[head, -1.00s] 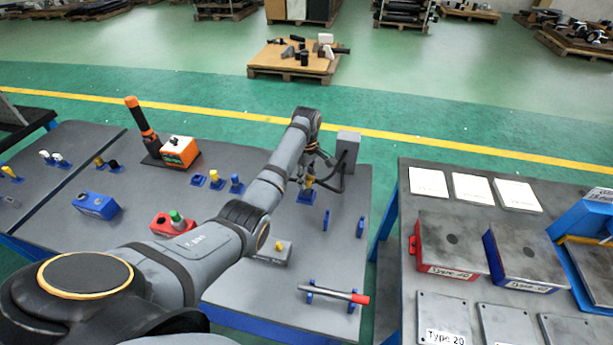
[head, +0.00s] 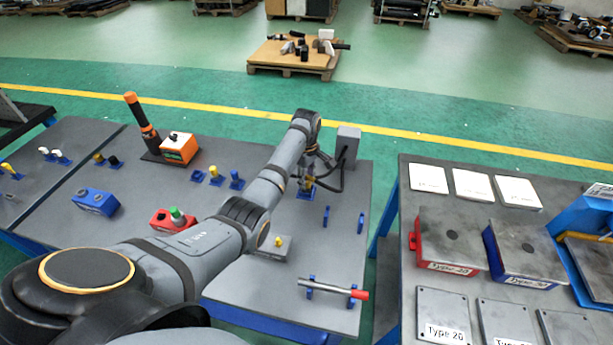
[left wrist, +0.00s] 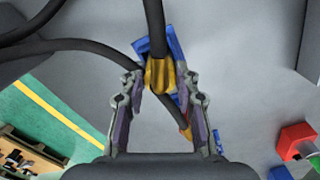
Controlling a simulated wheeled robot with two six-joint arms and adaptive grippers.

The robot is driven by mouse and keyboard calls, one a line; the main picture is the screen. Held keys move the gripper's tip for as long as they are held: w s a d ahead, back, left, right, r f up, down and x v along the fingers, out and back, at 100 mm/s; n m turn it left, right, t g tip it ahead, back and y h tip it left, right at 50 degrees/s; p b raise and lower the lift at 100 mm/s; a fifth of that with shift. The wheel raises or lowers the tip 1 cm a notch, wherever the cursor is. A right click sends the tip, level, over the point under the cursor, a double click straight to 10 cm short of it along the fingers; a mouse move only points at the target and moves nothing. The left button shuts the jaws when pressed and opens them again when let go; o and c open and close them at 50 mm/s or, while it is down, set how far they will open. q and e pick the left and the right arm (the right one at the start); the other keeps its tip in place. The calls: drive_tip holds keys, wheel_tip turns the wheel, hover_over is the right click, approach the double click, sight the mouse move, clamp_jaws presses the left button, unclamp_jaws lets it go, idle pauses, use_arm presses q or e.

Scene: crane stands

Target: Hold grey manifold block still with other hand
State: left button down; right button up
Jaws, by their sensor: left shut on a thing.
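The grey manifold block (head: 272,250), a small grey block with a yellow plug (head: 278,242) on top, sits on the left table; my left forearm hides part of it. My left gripper (head: 309,180) is well beyond it, at the far side of the table. In the left wrist view my left gripper (left wrist: 160,84) is shut on a yellow fitting (left wrist: 160,76) with a black hose, at a blue holder (left wrist: 146,48). The fitting is mostly hidden in the head view. My right gripper is in neither view now.
A grey box (head: 348,147) with a black hose stands beside the left gripper. A red block (head: 160,222) with a green plug, a blue block (head: 97,201) and an orange box (head: 180,149) stand left of my arm. A red-tipped rod (head: 334,289) lies on blue holders near the front.

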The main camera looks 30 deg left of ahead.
use_arm(q)
drive_tip(key=shift+f, duration=0.35)
drive_tip(key=c, duration=0.9)
unclamp_jaws()
wheel_tip(320, 180, up, 5)
drive_tip(key=p, duration=0.6)
drive_tip(key=shift+r, duration=0.1)
wheel_tip(320, 180, up, 12)
